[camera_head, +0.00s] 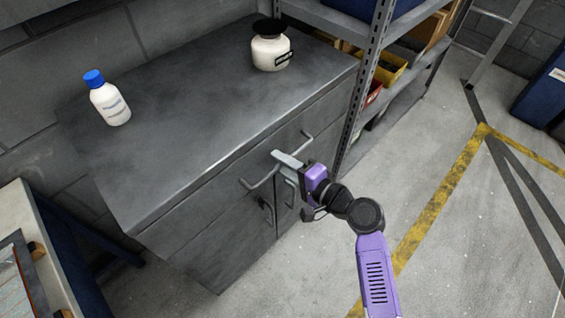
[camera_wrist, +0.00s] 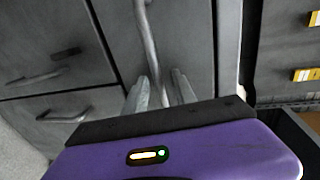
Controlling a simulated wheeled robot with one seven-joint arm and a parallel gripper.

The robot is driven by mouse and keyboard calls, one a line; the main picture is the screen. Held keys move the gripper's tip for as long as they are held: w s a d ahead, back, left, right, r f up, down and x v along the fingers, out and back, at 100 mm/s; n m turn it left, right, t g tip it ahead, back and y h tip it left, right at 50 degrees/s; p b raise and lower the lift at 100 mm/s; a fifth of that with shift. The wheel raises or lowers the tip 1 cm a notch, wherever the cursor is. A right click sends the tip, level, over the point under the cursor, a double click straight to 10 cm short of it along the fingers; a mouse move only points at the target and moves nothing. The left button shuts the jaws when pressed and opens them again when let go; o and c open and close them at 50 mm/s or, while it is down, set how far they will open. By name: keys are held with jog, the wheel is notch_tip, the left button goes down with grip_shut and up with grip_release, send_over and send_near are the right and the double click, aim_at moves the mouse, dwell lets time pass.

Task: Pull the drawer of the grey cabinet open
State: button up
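The grey cabinet (camera_head: 205,230) stands against the wall with its drawer front (camera_head: 205,200) flush, seemingly shut, above two doors. The drawer's bar handle (camera_head: 259,181) runs along the front, its middle hidden by my gripper. My gripper (camera_head: 289,160) is at the middle of this handle. In the wrist view the handle (camera_wrist: 148,42) runs down between my two fingertips (camera_wrist: 160,90), one on each side. A narrow gap seems to show beside the bar, so the fingers look open around it. Any contact is hard to make out.
A white bottle with a blue cap (camera_head: 109,104) and a white jar with a black lid (camera_head: 270,52) stand on the cabinet top. A metal shelf (camera_head: 366,75) adjoins its right side. A bench (camera_head: 22,215) is at left. The floor in front is clear.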

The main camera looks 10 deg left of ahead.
grip_shut()
dwell(1.3)
